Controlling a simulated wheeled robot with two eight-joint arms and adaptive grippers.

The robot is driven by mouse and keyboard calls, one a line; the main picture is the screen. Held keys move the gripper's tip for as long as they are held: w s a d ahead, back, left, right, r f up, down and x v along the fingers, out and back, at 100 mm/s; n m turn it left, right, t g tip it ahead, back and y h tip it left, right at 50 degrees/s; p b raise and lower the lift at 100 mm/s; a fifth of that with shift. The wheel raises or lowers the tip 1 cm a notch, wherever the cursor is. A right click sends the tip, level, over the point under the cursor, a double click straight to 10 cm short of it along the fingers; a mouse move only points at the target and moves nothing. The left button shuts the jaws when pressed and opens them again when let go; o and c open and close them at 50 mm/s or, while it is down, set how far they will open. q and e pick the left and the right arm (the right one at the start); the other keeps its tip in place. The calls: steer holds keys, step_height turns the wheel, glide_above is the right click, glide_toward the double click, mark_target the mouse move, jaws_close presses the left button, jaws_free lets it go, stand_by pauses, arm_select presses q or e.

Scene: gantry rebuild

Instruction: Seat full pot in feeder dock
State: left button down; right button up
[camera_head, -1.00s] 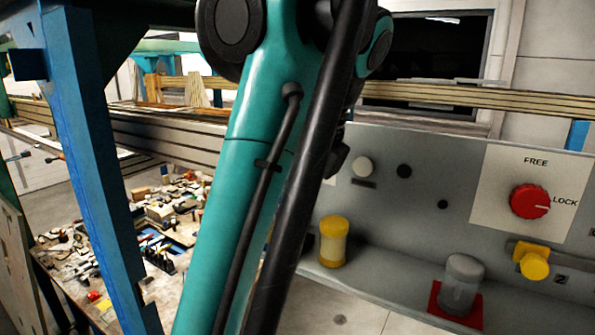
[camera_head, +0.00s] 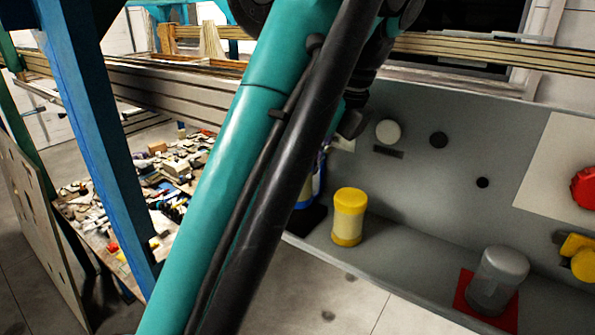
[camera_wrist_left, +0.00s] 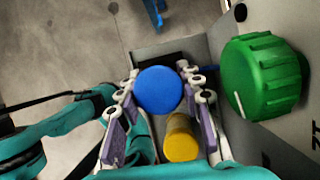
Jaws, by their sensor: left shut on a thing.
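In the left wrist view, my left gripper (camera_wrist_left: 158,90) is shut on a pot with a round blue lid (camera_wrist_left: 158,92). Its fingers sit on either side of the lid; the pot's body is hidden beneath. In the head view a blue and pale pot (camera_head: 318,175) shows partly behind my teal arm, over a dark pad (camera_head: 306,219) on the shelf. Whether it touches the pad I cannot tell. A yellow-capped pot (camera_head: 348,216) stands upright on the shelf, and also shows in the wrist view (camera_wrist_left: 181,140). My right gripper is not in view.
A grey pot (camera_head: 497,279) stands on a red pad (camera_head: 467,290). The panel carries a red knob (camera_head: 584,187) and a yellow fitting (camera_head: 578,258); a large green knob (camera_wrist_left: 264,77) is close right of my gripper. A cluttered table (camera_head: 136,218) and blue post (camera_head: 97,150) are at left.

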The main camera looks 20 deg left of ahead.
arm_select(q)
steer(key=shift+w+a, duration=0.1)
steer(key=shift+w, duration=0.15)
steer(key=shift+s+f, duration=0.15)
steer(key=shift+s, duration=0.05)
steer(key=shift+f+b, duration=0.7)
steer(key=shift+f, duration=0.05)
steer(key=shift+w, duration=0.1)
stand_by(0.4)
steer(key=shift+f, duration=0.55)
stand_by(0.4)
